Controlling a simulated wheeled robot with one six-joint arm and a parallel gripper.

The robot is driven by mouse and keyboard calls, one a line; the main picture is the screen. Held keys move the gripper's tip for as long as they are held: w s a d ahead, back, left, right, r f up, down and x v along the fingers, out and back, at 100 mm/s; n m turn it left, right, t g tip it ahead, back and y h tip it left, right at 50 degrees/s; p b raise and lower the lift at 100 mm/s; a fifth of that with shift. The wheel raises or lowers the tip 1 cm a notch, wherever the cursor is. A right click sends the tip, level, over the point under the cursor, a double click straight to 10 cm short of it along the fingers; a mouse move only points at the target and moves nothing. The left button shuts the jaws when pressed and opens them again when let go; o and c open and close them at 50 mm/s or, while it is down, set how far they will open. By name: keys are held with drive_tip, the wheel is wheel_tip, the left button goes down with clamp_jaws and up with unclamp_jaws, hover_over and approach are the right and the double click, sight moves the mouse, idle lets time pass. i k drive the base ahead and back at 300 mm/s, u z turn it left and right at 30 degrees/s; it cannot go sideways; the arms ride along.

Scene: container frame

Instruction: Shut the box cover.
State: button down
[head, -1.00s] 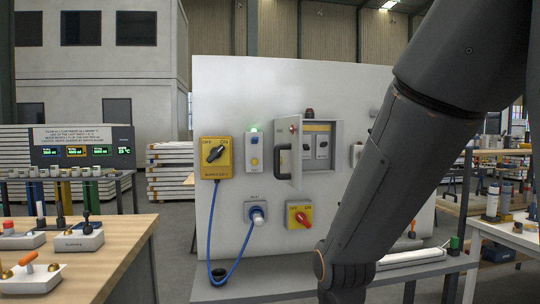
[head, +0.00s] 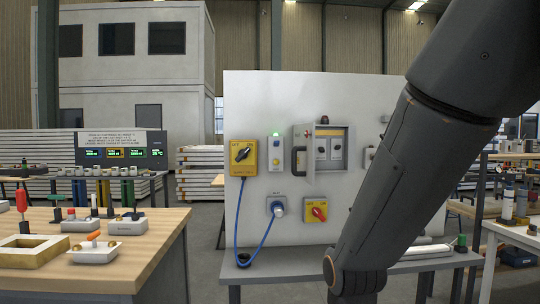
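A grey box (head: 342,152) is mounted on the upright white panel (head: 260,105). Its cover (head: 303,150) stands open, swung out toward me on the left side of the box, with a dark handle (head: 295,160) on it. My arm crosses the right side of the head view, in front of the panel's right part. My gripper is not visible; only the arm down to a lower joint near the bottom edge shows.
A yellow rotary switch (head: 243,157), a unit with a green lamp (head: 276,153), a socket with a blue cable (head: 277,207) and a red-yellow switch (head: 320,209) surround the box. A grey bench (head: 290,270) stands below. A wooden table (head: 150,250) is at left.

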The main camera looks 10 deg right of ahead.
sight(303, 150)
drive_tip(key=u, duration=0.35)
drive_tip(key=i, duration=0.9)
drive_tip(key=u, duration=0.05)
